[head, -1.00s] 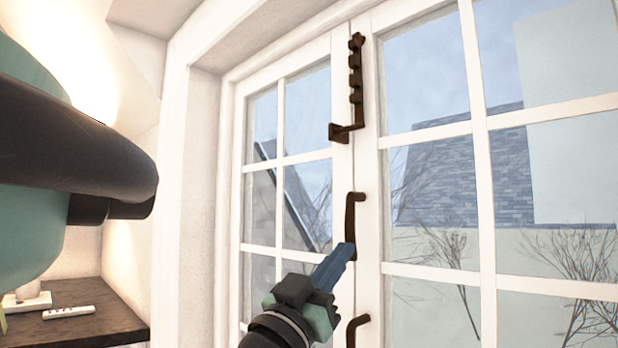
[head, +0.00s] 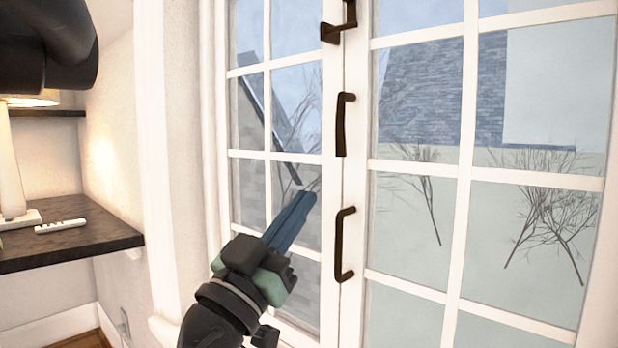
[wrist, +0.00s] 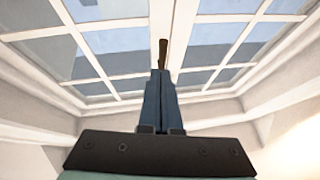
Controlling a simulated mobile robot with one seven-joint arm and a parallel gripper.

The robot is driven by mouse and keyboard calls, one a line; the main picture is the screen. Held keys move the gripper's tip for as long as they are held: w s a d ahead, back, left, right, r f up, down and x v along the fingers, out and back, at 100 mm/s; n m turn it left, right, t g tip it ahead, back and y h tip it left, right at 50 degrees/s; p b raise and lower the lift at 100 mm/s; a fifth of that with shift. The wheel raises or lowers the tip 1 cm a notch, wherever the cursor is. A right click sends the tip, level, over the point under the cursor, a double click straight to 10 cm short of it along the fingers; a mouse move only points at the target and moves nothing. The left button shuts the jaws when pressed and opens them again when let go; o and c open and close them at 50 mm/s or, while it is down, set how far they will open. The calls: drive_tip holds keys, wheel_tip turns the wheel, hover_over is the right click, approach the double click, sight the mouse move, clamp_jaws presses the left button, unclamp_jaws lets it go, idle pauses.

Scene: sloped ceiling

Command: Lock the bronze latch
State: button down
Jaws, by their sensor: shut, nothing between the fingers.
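The dark bronze latch (head: 332,30) is cut off by the top edge of the head view; only its lower arm and base show, on the left door frame by the seam. Below it are two dark bronze handles, an upper one (head: 341,125) and a lower one (head: 340,248). My gripper (head: 307,197) is shut and empty, its blue fingers pointing up and right, left of and between the two handles in the picture, apart from both. In the wrist view a brown bar (wrist: 163,52) shows just beyond the fingertips; I cannot tell which fitting it is.
The white-framed glass doors (head: 465,150) fill the right side. A dark shelf (head: 70,248) with a white remote (head: 62,226) and a lamp base (head: 25,218) stands at the left. A white wall (head: 170,180) lies between shelf and doors.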

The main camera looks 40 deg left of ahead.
drive_tip(key=shift+s+d+f, duration=0.1)
drive_tip(key=shift+s+f, duration=0.45)
drive_tip(key=shift+f, duration=0.25)
drive_tip(key=w+d+r+m+h+p, duration=0.15)
drive_tip(key=d+r, duration=0.25)
drive_tip(key=d, duration=0.5)
drive_tip(key=d+r+m+h, duration=0.1)
drive_tip(key=d+r+h, duration=0.15)
drive_tip(key=d, duration=0.75)
drive_tip(key=s+d+r+n+t+p, duration=0.1)
drive_tip(key=s+d+r+t, duration=0.2)
drive_tip(key=s+d+r, duration=0.65)
wheel_tip(320, 180, up, 37)
drive_tip(key=w+d+y+p, duration=0.1)
drive_tip(key=p, duration=3.7)
drive_tip(key=shift+d+n, duration=0.35)
drive_tip(key=shift+d, duration=0.05)
